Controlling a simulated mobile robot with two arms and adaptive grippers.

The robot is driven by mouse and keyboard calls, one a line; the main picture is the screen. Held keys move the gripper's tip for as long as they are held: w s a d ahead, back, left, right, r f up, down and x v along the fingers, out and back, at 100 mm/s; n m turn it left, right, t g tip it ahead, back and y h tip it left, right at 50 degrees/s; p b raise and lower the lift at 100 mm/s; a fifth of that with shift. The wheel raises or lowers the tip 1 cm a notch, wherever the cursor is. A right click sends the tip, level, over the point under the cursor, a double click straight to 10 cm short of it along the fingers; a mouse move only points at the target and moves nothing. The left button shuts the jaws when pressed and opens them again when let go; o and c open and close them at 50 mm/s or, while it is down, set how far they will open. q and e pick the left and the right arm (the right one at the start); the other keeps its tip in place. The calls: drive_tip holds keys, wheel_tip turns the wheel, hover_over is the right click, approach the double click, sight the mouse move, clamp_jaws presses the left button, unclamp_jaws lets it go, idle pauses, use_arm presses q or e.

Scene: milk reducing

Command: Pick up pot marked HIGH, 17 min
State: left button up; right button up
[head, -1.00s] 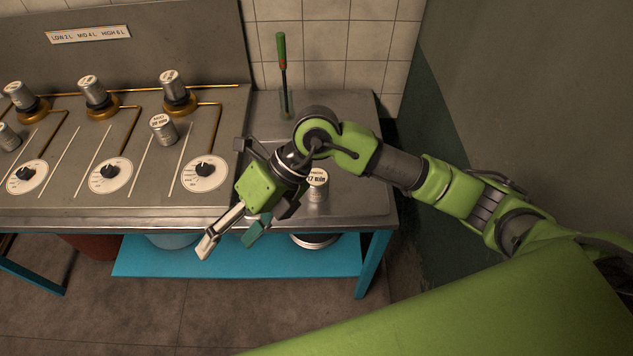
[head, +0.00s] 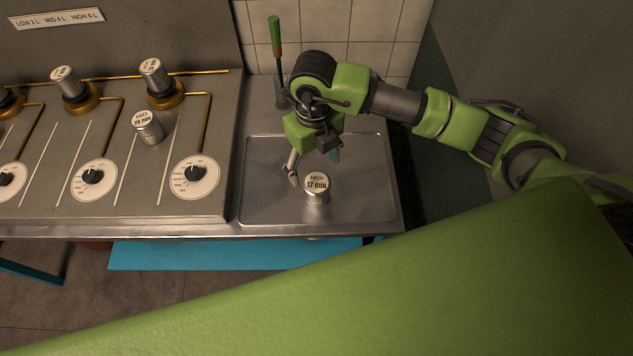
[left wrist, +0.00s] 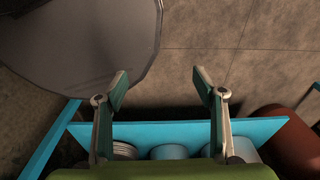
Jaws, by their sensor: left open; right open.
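The pot marked HIGH, 17 min (head: 316,190) is a small metal cylinder with a white label on top. It stands upright on the steel tray (head: 262,207) at the right of the counter. My right gripper (head: 314,172) is open and points down just behind the pot, its fingers apart. One finger shows left of the pot and the other is partly hidden behind it. I cannot tell whether they touch it. My left gripper (left wrist: 160,92) is open and empty in the left wrist view, over the floor and a blue shelf; it is not seen in the head view.
A pot marked MID, 20 min (head: 148,127) stands on the stove panel to the left. Other pots (head: 153,77) sit on brass burners behind dials (head: 195,176). A green-handled tool (head: 275,60) stands behind the tray. A tiled wall closes the back.

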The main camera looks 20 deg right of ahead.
sight(317, 182)
wheel_tip(317, 182, down, 4)
drive_tip(key=shift+f+p, duration=0.1)
drive_tip(key=shift+p, duration=0.3)
drive_tip(key=shift+f, duration=0.2)
drive_tip(key=shift+s+d+f+p, duration=0.1)
drive_tip(key=shift+d+f+p, duration=0.05)
drive_tip(key=shift+f+p, duration=0.45)
drive_tip(key=shift+d+f+p, duration=0.1)
drive_tip(key=shift+f+p, duration=0.4)
drive_tip(key=shift+f, duration=0.1)
wheel_tip(317, 182, down, 2)
drive_tip(key=shift+f, duration=0.4)
use_arm(q)
drive_tip(key=r, duration=0.2)
drive_tip(key=s+r, duration=0.1)
drive_tip(key=shift+s+a+r, duration=0.1)
drive_tip(key=shift+a+r, duration=0.1)
drive_tip(key=shift+r, duration=0.2)
use_arm(e)
drive_tip(key=c, duration=1.4)
